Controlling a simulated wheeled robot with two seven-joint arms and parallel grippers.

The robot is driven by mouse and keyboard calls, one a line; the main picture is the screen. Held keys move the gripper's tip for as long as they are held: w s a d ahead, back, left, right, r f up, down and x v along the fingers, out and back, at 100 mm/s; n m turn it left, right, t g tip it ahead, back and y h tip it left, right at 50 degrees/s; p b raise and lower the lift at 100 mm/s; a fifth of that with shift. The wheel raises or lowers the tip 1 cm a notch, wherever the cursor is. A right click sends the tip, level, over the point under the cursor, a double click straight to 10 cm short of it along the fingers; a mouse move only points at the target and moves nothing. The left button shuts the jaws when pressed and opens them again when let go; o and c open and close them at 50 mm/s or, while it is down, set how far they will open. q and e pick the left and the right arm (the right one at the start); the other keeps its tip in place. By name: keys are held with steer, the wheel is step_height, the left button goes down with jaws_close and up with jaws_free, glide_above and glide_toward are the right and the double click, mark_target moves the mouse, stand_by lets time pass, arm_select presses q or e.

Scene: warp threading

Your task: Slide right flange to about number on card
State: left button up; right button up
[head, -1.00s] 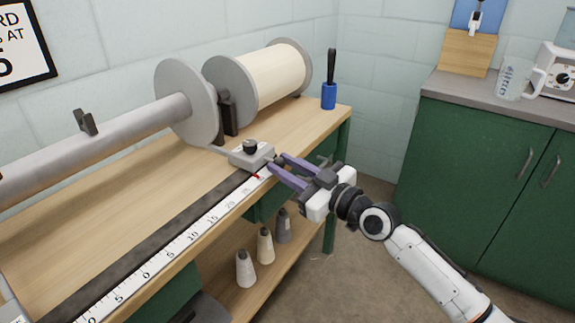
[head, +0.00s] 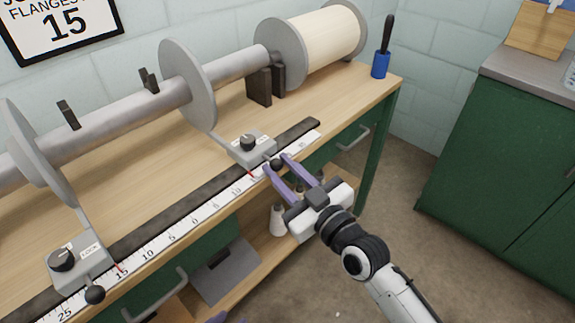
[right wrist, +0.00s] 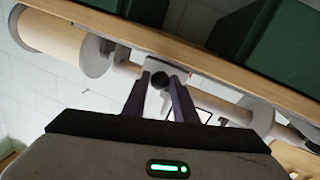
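The right flange (head: 188,84) is a grey disc on the beam, with an arm down to a grey lock carriage (head: 243,152) on the rail. The carriage's red pointer (head: 252,176) stands over the white scale (head: 204,211), on the right of zero; the exact number is too small to read surely. The card (head: 66,24) reads 15. My right gripper (head: 277,164) is shut on the carriage's black ball knob, which also shows between the fingers in the right wrist view (right wrist: 160,80). Only a purple bit of my left gripper (head: 230,318) shows at the bottom edge.
The left flange (head: 30,150) and its carriage (head: 78,262) stand at left, red pointer near 15. A dark bearing support (head: 260,86) and cream spool (head: 320,45) lie right of the right flange. A blue holder (head: 380,65) stands at the bench end.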

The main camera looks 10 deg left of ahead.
steer(key=shift+o, duration=1.4)
steer(key=shift+f, duration=0.1)
arm_select(q)
steer(key=shift+s+f, duration=0.1)
steer(key=shift+s, duration=0.1)
steer(key=shift+s, duration=0.1)
arm_select(e)
steer(key=shift+d, duration=0.15)
arm_select(q)
steer(key=shift+w+r+p, duration=0.4)
steer(key=shift+r, duration=0.1)
arm_select(e)
steer(key=v, duration=1)
arm_select(q)
steer(key=shift+s, duration=0.2)
arm_select(e)
steer(key=shift+s, duration=0.1)
